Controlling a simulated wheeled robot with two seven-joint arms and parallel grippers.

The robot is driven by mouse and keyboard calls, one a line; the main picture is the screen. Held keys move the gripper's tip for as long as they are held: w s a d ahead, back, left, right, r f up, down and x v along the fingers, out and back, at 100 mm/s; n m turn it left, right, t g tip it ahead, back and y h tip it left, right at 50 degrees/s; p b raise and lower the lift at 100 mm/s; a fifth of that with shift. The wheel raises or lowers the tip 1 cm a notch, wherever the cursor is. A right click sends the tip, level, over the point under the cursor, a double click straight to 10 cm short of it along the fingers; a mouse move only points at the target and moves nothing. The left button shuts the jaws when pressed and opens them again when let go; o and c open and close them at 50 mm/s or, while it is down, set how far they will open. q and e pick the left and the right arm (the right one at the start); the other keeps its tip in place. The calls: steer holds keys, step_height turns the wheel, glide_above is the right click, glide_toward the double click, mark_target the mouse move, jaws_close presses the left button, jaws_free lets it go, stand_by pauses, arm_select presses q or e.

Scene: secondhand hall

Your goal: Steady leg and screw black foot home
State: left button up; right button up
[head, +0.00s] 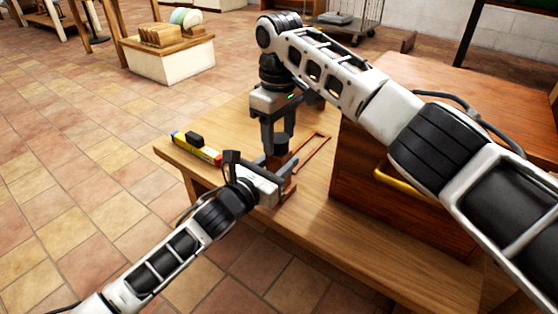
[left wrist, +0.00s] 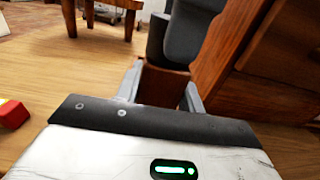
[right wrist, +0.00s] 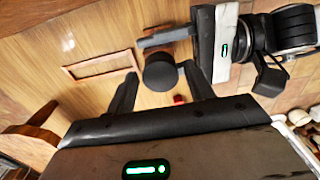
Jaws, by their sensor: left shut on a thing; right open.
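The wooden leg (left wrist: 165,82) stands upright between the fingers of my left gripper (left wrist: 160,92), which is shut on it. In the head view my left gripper (head: 279,169) reaches in low from the left. The black foot (right wrist: 160,72) is a dark round piece; in the left wrist view the foot (left wrist: 156,42) sits at the leg's top. My right gripper (right wrist: 160,88) is open, pointing down, with its fingers on either side of the foot and gaps visible. In the head view my right gripper (head: 278,143) partly hides the foot. How far it is screwed in cannot be seen.
A wooden cabinet (head: 350,185) with a yellow handle (head: 405,186) stands close on the right of the wooden bench (head: 310,222). A thin wooden frame (head: 319,146) lies behind the grippers. A yellow, red and blue box (head: 197,149) lies near the bench's left edge.

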steer(key=shift+f, duration=0.2)
steer(key=n, duration=0.5)
steer(key=shift+n, duration=0.4)
